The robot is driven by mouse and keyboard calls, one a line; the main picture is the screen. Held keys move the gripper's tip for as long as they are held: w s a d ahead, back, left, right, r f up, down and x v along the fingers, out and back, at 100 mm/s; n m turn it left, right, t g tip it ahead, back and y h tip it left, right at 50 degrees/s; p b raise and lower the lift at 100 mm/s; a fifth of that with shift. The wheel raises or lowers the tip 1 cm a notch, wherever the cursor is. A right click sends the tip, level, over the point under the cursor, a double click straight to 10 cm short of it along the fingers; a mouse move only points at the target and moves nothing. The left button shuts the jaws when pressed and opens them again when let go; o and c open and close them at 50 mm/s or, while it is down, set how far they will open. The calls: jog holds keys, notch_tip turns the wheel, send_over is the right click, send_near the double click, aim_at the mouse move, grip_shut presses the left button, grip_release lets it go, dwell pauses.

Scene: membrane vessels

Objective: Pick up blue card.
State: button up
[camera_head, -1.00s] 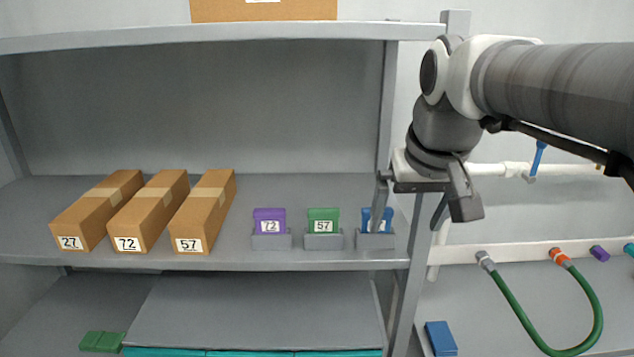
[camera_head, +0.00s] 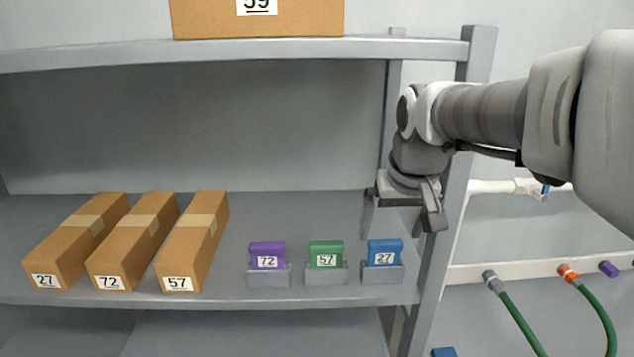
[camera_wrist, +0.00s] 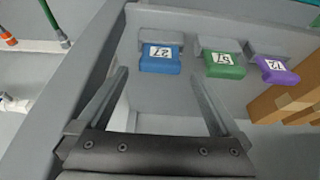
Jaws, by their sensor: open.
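The blue card (camera_head: 384,247), labelled 27, stands in a grey holder (camera_head: 382,273) at the right end of the middle shelf. In the wrist view the blue card (camera_wrist: 160,65) shows ahead between my fingers, close to the fingertips. My gripper (camera_head: 401,222) is open and empty, above the card and slightly to its right in the head view. The fingers also show in the wrist view (camera_wrist: 160,76), with a gap between them. No contact with the card is visible.
A green card (camera_head: 326,254) and a purple card (camera_head: 267,255) stand in holders to the left. Several cardboard boxes (camera_head: 187,250) lie further left. A shelf post (camera_head: 445,220) rises close to my gripper's right. Another blue object (camera_head: 445,352) shows at the bottom edge.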

aim_at(386, 241)
jog(key=p+x, duration=0.1)
jog(key=x, duration=0.4)
jog(key=shift+w+f, duration=0.3)
jog(key=c, duration=1.2)
